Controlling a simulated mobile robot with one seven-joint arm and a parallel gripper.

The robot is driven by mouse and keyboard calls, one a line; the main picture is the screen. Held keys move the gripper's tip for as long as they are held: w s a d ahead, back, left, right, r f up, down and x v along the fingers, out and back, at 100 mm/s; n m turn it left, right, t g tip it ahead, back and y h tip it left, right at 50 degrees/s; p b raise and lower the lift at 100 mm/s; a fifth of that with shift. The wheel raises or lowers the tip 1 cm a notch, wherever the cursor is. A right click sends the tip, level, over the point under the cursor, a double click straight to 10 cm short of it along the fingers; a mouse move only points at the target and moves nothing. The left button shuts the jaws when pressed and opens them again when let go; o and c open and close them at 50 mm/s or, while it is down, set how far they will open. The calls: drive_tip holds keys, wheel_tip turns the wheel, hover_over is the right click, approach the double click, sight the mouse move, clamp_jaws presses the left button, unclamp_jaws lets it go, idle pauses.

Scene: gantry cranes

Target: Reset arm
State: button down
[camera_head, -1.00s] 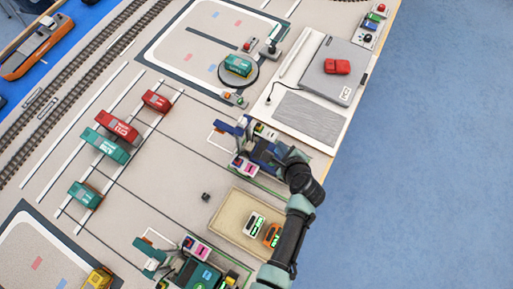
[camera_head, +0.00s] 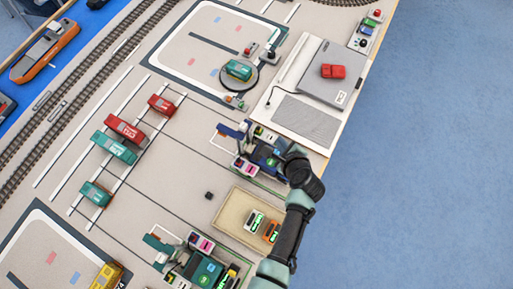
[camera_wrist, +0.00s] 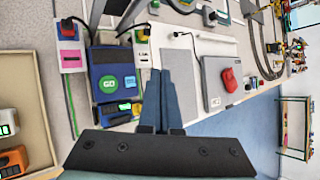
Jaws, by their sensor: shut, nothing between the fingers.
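My arm reaches up from the bottom of the head view, and its dark wrist is over the right edge of the table, beside the blue control unit (camera_head: 265,155). In the wrist view my gripper (camera_wrist: 163,75) shows two blue-grey fingers pressed together with nothing between them. They point away over the table, between the blue unit with a green GO button (camera_wrist: 117,83) and the grey laptop-like slab (camera_wrist: 213,85). In the head view the fingertips are hard to make out against the blue unit.
A tan tray (camera_head: 232,208) with small white and orange blocks lies left of my arm. A red piece (camera_head: 333,71) sits on the grey slab (camera_head: 312,88). Red and teal containers (camera_head: 127,129) stand on the left lanes. Open blue floor (camera_head: 430,150) lies to the right.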

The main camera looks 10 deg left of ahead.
idle(0.4)
drive_tip(key=w+d+r+n+t+h+b, duration=0.15)
drive_tip(key=w+r+n, duration=0.35)
drive_tip(key=r, duration=0.5)
drive_tip(key=w+r+n+t+b, duration=0.1)
drive_tip(key=w+r+n+t, duration=0.15)
drive_tip(key=w+r, duration=0.6)
wheel_tip(320, 180, up, 20)
drive_tip(key=n+t+b, duration=0.2)
drive_tip(key=n+t, duration=0.3)
drive_tip(key=n, duration=0.1)
drive_tip(key=s+a+r+n+t+h+b, duration=0.1)
drive_tip(key=s+r+n+t, duration=0.15)
drive_tip(key=r, duration=0.65)
drive_tip(key=s+a+r+n+t+b, duration=0.1)
drive_tip(key=s+r+n+t, duration=0.2)
drive_tip(key=r, duration=0.6)
drive_tip(key=s+r+n+t+h+b, duration=0.1)
drive_tip(key=s+r+n+t, duration=0.2)
drive_tip(key=s+r, duration=0.9)
drive_tip(key=shift+s+r+t+b, duration=0.35)
drive_tip(key=shift+s+t, duration=0.4)
drive_tip(key=shift+s, duration=0.4)
drive_tip(key=shift+a, duration=0.15)
